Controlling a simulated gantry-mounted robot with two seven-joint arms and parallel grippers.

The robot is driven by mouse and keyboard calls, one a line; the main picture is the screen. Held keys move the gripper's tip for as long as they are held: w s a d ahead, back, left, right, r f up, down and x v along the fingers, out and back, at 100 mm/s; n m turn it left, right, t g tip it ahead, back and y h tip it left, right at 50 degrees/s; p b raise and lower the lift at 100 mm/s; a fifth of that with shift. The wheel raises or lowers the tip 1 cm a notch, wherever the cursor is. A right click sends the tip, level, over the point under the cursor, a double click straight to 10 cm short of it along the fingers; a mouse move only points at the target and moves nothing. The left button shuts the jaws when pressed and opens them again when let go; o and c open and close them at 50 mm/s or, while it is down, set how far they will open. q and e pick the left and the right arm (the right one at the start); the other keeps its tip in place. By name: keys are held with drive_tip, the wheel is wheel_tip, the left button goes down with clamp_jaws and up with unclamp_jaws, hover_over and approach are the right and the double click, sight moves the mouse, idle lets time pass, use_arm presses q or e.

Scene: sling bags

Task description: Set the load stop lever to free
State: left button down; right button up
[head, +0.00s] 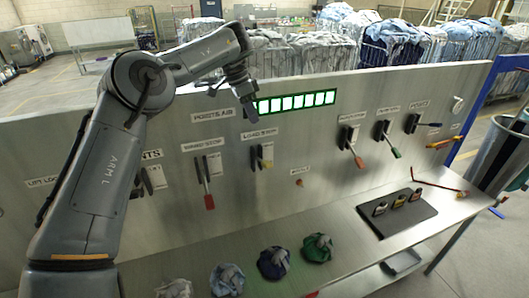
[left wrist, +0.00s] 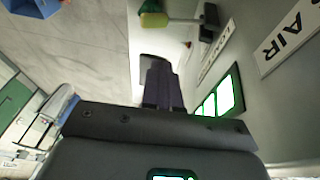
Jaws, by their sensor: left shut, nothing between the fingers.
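The load stop lever (head: 266,160) is on the upright steel panel, below a white label reading LOAD STOP (head: 260,133). It has a dark bracket and a yellow handle that hangs down. In the left wrist view a lever with a yellow-green knob (left wrist: 153,19) sticks out from a dark bracket near the top; it appears to be the same lever. My left gripper (head: 249,115) is shut and empty, above the lever and in front of the panel near its top. Its dark fingers (left wrist: 160,88) are apart from the knob. My right gripper is not in view.
A red-handled lever (head: 209,200) hangs just left of it. A green-lit display (head: 296,101) and the POINTS AIR label (head: 212,115) are close to my gripper. More levers (head: 355,148) are to the right. Folded cloth bundles (head: 274,262) and a dark tray (head: 398,212) lie on the bench below.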

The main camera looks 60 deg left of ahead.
use_arm(q)
drive_tip(key=p, duration=0.2)
hover_over(268, 161)
drive_tip(key=s+a, duration=0.1)
wheel_tip(268, 161, down, 11)
drive_tip(key=shift+a+f, duration=0.15)
drive_tip(key=shift+f, duration=0.05)
drive_tip(key=shift+d+f, duration=0.3)
drive_tip(key=shift+f, duration=0.55)
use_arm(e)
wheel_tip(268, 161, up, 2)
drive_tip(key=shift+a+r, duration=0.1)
